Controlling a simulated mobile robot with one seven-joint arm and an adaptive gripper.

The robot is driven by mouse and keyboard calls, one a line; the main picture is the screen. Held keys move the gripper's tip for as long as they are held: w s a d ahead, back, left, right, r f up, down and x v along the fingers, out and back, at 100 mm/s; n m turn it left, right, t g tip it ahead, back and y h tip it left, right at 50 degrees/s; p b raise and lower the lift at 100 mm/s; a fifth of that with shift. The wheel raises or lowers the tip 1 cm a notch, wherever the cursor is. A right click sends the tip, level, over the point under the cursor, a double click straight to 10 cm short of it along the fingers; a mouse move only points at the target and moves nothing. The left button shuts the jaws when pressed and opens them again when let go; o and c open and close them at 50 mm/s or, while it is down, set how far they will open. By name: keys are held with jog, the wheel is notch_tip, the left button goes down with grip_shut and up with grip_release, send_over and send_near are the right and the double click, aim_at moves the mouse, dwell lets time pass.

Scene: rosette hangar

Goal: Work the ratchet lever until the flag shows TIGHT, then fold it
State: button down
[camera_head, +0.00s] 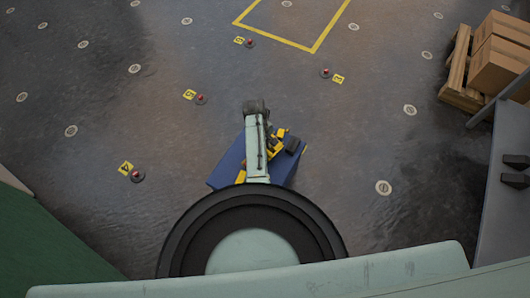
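A blue block or stand (228,166) is on the floor just ahead of my body, partly covered by my pale arm link. Yellow parts (278,142) show on top of it, with a dark block-shaped piece (291,145) at their right end. These may be the ratchet and its lever, but they are too small and too covered to be sure. I see no readable flag. My arm reaches over the blue block to a dark rounded joint above its far edge. I cannot make out my gripper's fingers.
Cardboard boxes (499,62) on a wooden pallet (457,66) stand at upper right. A grey surface (500,210) is at right, a green one (45,245) at lower left. Numbered yellow tags with red-topped floor fittings (137,176) dot the floor. A yellow outline (280,39) lies beyond.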

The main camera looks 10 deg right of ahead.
jog(key=shift+w+d+r+g+y, duration=0.2)
jog(key=shift+d+r+g+y, duration=0.1)
jog(key=shift+d+g+y, duration=0.1)
jog(key=w+d+g+y+b, duration=0.1)
jog(key=b, duration=0.1)
jog(key=w+d+r+n+y+b, duration=0.1)
jog(key=d+b, duration=0.1)
jog(key=shift+w+g, duration=0.1)
jog(key=shift+g, duration=0.3)
jog(key=shift+w+d+r+n, duration=0.1)
jog(key=shift+d+r+n, duration=0.2)
jog(key=shift+r, duration=0.15)
